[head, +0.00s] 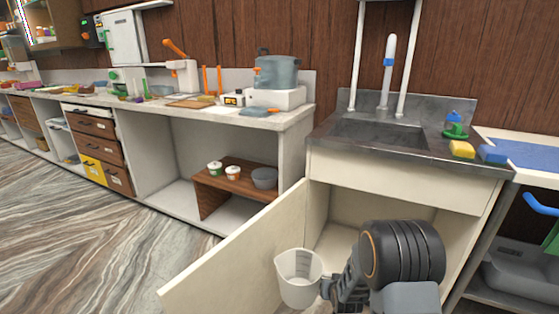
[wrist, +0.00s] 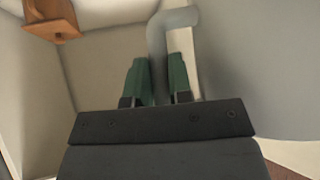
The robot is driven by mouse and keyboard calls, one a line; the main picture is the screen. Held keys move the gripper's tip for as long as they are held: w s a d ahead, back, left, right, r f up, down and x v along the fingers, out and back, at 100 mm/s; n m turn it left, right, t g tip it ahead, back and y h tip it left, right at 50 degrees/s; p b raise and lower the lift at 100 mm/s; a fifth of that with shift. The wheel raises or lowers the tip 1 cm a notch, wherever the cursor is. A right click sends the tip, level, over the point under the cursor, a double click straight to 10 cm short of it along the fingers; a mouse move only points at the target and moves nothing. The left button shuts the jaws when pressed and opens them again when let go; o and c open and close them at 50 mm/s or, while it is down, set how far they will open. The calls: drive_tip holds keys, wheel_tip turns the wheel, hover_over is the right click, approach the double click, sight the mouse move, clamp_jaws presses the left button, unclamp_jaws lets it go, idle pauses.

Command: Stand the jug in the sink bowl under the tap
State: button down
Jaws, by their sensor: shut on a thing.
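The jug (head: 299,282) is a pale, translucent measuring jug with marks on its side. It is upright in front of the open cupboard door, low in the head view. My gripper (head: 328,288) is shut on its handle, at the jug's right side. In the wrist view the green fingertips (wrist: 159,85) close around the grey handle (wrist: 157,45), and the jug's blurred wall (wrist: 260,60) fills the right. The sink bowl (head: 380,134) is sunk in the grey counter, higher and behind. The tap (head: 388,70) rises behind the bowl, with a blue part near its top.
The cupboard door (head: 245,255) under the sink stands open beside the jug. Two white posts flank the tap. Open floor lies left.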

drive_tip(key=s+r+p, duration=0.2)
drive_tip(key=r+p, duration=1.4)
drive_tip(key=r, duration=0.1)
drive_tip(key=s+r+p, duration=0.2)
drive_tip(key=r+p, duration=1.4)
drive_tip(key=r, duration=0.1)
drive_tip(key=shift+s+a+f+p, duration=0.25)
drive_tip(key=shift+s+f, duration=0.75)
drive_tip(key=shift+s+a+f+p, duration=0.25)
drive_tip(key=shift+s+f, duration=0.7)
drive_tip(key=shift+s, duration=0.05)
